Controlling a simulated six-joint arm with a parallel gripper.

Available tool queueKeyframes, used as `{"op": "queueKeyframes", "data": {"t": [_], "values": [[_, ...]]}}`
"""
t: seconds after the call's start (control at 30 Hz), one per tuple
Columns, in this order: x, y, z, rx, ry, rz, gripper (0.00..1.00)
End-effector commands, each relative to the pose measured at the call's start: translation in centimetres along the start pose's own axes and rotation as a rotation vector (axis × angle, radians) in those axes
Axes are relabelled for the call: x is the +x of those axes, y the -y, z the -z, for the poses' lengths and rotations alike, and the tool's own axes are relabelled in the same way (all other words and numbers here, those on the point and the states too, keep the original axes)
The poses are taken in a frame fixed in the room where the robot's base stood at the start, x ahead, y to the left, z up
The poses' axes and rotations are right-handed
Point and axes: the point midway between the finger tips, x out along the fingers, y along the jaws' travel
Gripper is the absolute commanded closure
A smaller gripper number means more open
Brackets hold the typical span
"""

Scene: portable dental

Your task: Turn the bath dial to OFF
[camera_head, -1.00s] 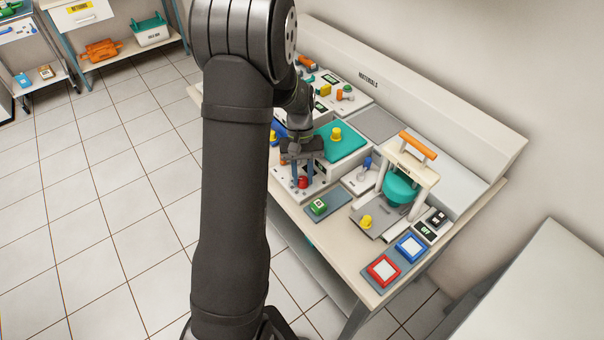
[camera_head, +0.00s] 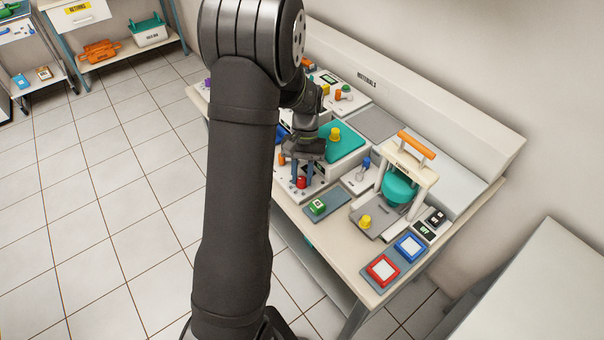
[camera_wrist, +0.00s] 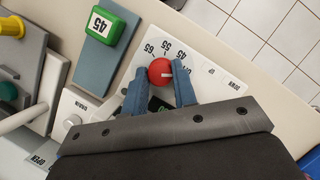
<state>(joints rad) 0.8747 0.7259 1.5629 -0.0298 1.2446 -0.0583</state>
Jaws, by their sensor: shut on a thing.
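The red bath dial (camera_wrist: 161,71) is a round knob with a white pointer line, on a white panel (camera_wrist: 212,82). The line points right in the wrist view. Printed marks 65, 55 and 45 curve around the far side of the knob. The OFF mark is not readable here. My gripper (camera_wrist: 160,82) is shut on the dial, with one blue finger on each side of it. In the head view, my gripper (camera_head: 302,177) reaches down onto the red dial (camera_head: 301,183) at the front of the bath unit. My fingers hide part of the panel and a small display.
A green 45 block (camera_wrist: 108,25) sits on a grey-blue pad (camera_wrist: 95,62) beside the panel. Open tiled floor lies beyond the table edge.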

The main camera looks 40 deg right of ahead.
Motion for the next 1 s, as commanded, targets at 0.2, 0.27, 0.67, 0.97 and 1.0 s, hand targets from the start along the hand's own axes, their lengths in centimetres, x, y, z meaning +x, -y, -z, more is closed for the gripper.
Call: {"op": "queueKeyframes", "data": {"t": [0.2,0.27,0.67,0.97,1.0], "values": [[0.0,0.0,0.0,0.0,-0.001,0.0,0.53],[0.0,0.0,0.0,0.0,-0.001,0.0,0.53],[-2.4,0.0,0.1,-0.001,-0.005,-0.001,0.53],[-9.7,0.0,0.1,-0.001,-0.005,0.0,0.53],[-10.7,0.0,0.1,-0.001,-0.005,0.0,0.53]]}}
